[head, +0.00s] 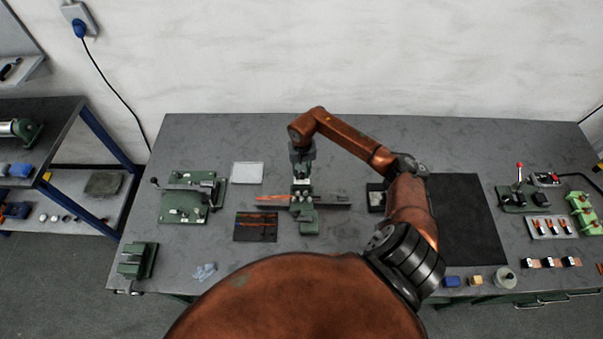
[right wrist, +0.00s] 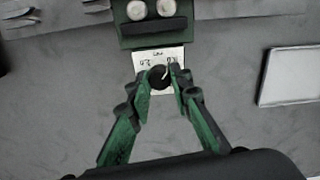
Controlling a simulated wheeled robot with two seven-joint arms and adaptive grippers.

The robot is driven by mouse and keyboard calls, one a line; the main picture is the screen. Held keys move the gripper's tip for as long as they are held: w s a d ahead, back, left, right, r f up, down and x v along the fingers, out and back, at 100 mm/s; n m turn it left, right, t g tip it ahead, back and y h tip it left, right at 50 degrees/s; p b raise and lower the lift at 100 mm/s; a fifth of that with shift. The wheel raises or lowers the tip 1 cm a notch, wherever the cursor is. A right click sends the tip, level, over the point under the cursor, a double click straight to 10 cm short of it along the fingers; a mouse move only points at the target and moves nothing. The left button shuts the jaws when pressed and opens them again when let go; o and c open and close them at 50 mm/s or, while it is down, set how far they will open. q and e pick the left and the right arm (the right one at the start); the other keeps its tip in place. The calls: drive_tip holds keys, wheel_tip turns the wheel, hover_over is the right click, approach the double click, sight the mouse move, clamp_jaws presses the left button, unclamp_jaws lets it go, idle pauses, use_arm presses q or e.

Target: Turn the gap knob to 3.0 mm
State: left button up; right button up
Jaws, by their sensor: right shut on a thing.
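The gap knob (right wrist: 160,77) is a small black dial with a light pointer line, in the right wrist view. It sits on a white scale plate (right wrist: 149,57) where "2.0" is partly readable; the fingers hide other marks. The pointer slants up and slightly right in that view; its exact reading cannot be told. My right gripper (right wrist: 161,76) is shut on the knob, with one green finger on each side. In the head view my right gripper (head: 301,163) reaches down at the back of the green foil machine (head: 308,217). My left gripper is not in view.
Dark guide rails with a copper strip (head: 272,198) run across the machine. A white pad (head: 247,173), a dark tray (head: 255,227) and a green fixture (head: 185,207) lie to its left. A black mat (head: 462,220) lies at right. The table behind the machine is clear.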

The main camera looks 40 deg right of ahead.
clamp_jaws()
